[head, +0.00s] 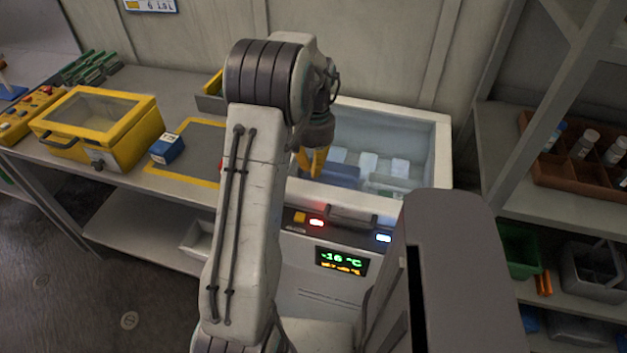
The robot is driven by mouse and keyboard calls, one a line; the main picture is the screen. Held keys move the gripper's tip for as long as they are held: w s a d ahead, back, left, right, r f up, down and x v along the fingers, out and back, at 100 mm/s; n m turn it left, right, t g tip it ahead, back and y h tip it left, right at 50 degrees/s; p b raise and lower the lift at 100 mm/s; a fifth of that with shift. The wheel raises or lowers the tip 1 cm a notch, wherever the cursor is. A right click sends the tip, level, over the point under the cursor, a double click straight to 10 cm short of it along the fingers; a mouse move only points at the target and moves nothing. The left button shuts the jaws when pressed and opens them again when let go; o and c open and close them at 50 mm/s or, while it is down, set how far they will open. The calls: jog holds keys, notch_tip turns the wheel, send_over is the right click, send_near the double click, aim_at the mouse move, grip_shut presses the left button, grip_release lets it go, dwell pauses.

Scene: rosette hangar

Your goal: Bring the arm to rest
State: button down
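My arm rises through the middle of the head view and bends down over the open chest freezer (442,150). My gripper (312,172), with orange-yellow fingers, points down at the freezer's left side, at or just inside its opening. The arm partly hides the gripper, so I cannot tell how far apart the fingers are or whether they hold anything. A blue container (340,176) lies inside the freezer, close to the right of the fingers. Several pale packs (368,162) stand behind it.
The freezer's display (341,262) reads about -16 °C; a red light glows above it. Shelving with a brown divided tray (570,165) stands on the right.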

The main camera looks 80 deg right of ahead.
jog(key=shift+r, duration=1.7)
jog(key=w+a+f, duration=0.1)
jog(key=a+f, duration=0.3)
jog(key=a, duration=0.3)
jog(key=w+a+r+n+t, duration=0.1)
jog(key=w+a+r+n, duration=0.3)
jog(key=a, duration=0.8)
jog(key=w+a+r+n+t, duration=0.1)
jog(key=w+a+r+n, duration=0.3)
jog(key=w+a+n, duration=0.5)
jog(key=w+a+r+n+t+h, duration=0.1)
jog(key=w+a+r+n, duration=0.3)
jog(key=a, duration=1)
jog(key=shift+w+a+r+n+t, duration=0.2)
jog(key=shift+w+a+n+t, duration=0.2)
jog(key=shift+w+n, duration=1.55)
jog(key=shift+w+m, duration=0.45)
